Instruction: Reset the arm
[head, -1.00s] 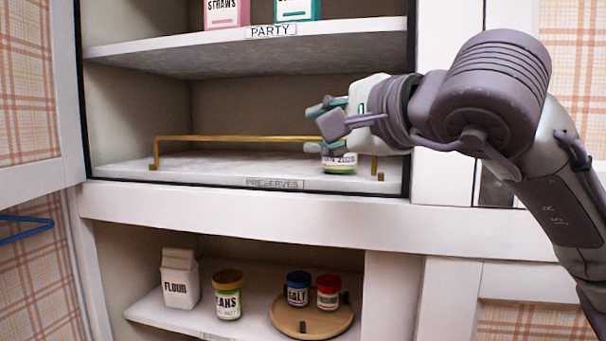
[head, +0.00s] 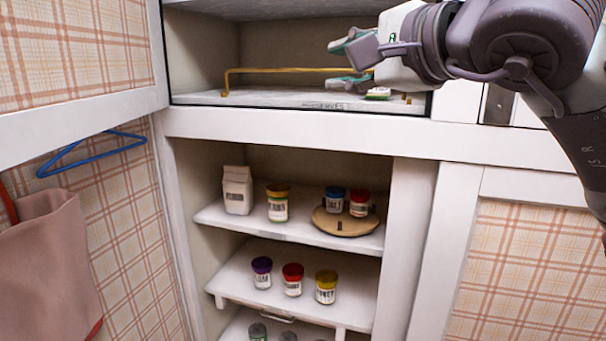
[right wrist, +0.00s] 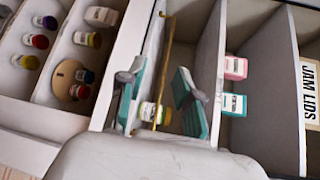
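My right gripper (head: 346,65) reaches in from the right at the preserves shelf (head: 270,97). Its two teal-padded fingers are apart, and it holds nothing. A jar with a white label and green near its base (head: 378,93) stands on that shelf by the right end of the brass rail, mostly hidden by the gripper in the head view. In the right wrist view my gripper (right wrist: 160,95) is open, with the jar (right wrist: 154,113) showing beyond and between the fingers. I cannot tell whether a finger touches it. My left gripper is not in view.
The brass rail (head: 290,70) runs along the preserves shelf front. Lower shelves hold a flour carton (head: 237,190), a turntable (head: 347,221) with two jars, and several other jars. A blue hanger (head: 90,153) and pink cloth (head: 45,265) are at left.

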